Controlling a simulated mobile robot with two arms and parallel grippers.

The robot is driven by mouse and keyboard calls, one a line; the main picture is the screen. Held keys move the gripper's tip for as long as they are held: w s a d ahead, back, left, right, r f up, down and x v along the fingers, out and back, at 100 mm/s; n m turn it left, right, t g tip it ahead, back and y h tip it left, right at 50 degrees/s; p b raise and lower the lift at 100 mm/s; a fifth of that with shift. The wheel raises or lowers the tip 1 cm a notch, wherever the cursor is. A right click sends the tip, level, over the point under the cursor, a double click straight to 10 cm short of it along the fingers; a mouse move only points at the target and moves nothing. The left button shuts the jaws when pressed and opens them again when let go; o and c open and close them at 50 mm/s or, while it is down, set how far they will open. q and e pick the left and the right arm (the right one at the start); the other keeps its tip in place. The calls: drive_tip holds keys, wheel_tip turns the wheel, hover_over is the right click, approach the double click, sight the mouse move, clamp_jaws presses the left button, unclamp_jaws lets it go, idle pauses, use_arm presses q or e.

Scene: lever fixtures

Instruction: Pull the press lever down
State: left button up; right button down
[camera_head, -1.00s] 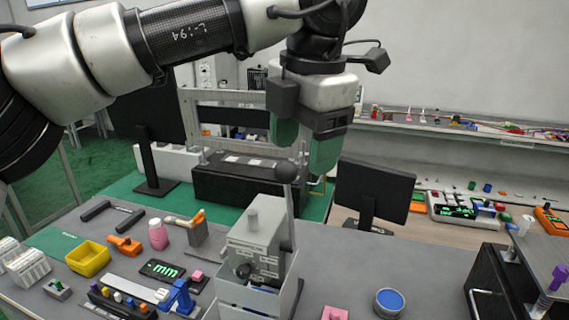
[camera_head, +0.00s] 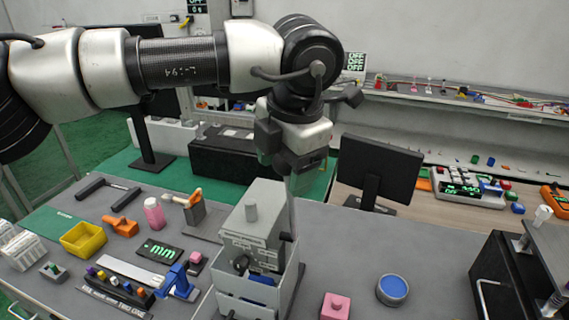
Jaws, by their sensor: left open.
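The press (camera_head: 262,228) is a grey box-like fixture with a short round post on top, standing at the front middle of the table. Its press lever (camera_head: 291,212) is a thin grey rod standing nearly upright at the press's right side. The lever's dark ball knob is hidden or merges with my gripper. My left gripper (camera_head: 300,166) is open and points down at the top of the rod. I cannot tell whether it touches the knob. My right gripper is not in view.
A blue-topped round button (camera_head: 392,289) and a pink block (camera_head: 335,306) lie right of the press. A yellow bin (camera_head: 84,240), a blue clamp-like fixture (camera_head: 177,282) and small tools lie to the left. A dark monitor (camera_head: 376,168) stands behind. The table right of the press is mostly clear.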

use_arm(q)
drive_tip(key=shift+f, duration=0.35)
drive_tip(key=shift+s, duration=0.1)
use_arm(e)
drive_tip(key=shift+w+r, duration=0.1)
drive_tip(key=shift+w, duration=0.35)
use_arm(q)
drive_tip(key=shift+c, duration=0.4)
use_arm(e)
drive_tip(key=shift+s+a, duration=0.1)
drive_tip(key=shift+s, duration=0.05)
